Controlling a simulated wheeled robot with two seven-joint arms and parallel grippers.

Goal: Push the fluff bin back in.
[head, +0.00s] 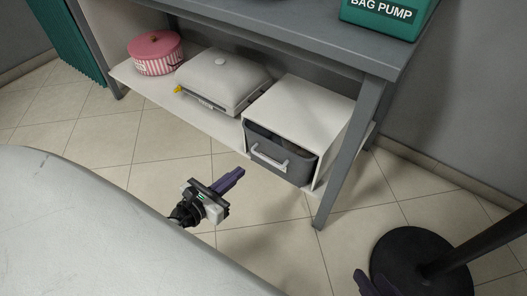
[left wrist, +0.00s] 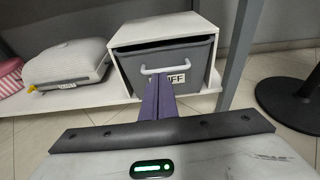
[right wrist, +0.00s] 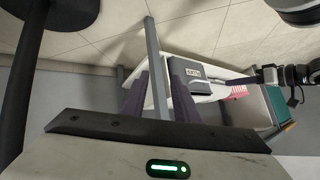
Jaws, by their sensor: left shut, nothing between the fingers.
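The fluff bin (head: 283,158) is a dark grey drawer with a white bar handle, in a white housing (head: 305,106) on the low shelf. Its front stands out from the housing, and its open top shows. In the left wrist view the bin (left wrist: 194,55) has a white label, partly hidden by my fingers. My left gripper (head: 238,174) is shut and empty, in front of the bin and apart from it in the head view. My right gripper (right wrist: 159,95) has its fingers apart and empty; in the head view only its purple fingers show at the bottom edge.
A grey table leg (head: 345,155) stands just right of the housing. A round black stand base (head: 400,262) is on the floor at right. A pale case (head: 222,75) and a pink striped round box (head: 155,52) share the shelf. The tiled floor before the bin is clear.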

